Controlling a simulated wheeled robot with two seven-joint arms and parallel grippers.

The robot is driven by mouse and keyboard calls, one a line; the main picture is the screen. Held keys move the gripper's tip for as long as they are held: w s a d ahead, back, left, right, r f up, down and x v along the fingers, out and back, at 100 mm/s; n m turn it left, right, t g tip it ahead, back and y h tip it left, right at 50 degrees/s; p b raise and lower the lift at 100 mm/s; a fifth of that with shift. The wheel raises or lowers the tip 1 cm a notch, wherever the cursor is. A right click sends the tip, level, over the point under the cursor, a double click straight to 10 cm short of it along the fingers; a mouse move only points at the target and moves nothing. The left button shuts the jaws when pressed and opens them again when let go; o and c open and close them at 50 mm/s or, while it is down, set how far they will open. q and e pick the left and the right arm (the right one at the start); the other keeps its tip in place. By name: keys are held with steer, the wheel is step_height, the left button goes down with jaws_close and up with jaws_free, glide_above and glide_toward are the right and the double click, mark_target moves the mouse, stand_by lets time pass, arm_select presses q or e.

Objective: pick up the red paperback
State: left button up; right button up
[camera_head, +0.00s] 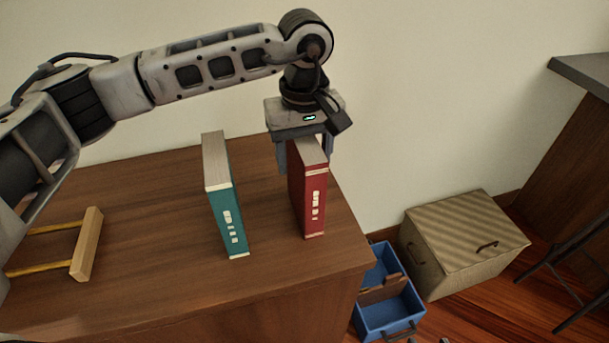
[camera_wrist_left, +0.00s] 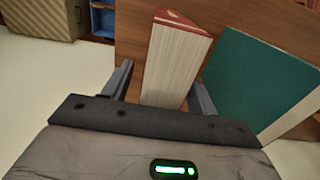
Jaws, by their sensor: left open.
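The red paperback (camera_head: 313,200) stands upright on the right part of the wooden cabinet top (camera_head: 270,215), its spine facing me. My left gripper (camera_head: 303,158) is above its rear part, with the fingers pointing down on either side of it. In the left wrist view the red paperback (camera_wrist_left: 175,60) shows its pale page edges between the two open fingers (camera_wrist_left: 160,92). My right gripper is in neither view.
A teal book (camera_head: 228,205) stands upright left of the red one, close to one finger in the left wrist view (camera_wrist_left: 258,85). A wooden rack (camera_head: 88,243) lies at far left. A blue crate (camera_head: 392,312) and a woven box (camera_head: 465,245) are on the floor at right.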

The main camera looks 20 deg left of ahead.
arm_select(q)
steer(key=shift+f, duration=0.25)
jaws_close()
steer(key=shift+r, duration=0.15)
stand_by(1.1)
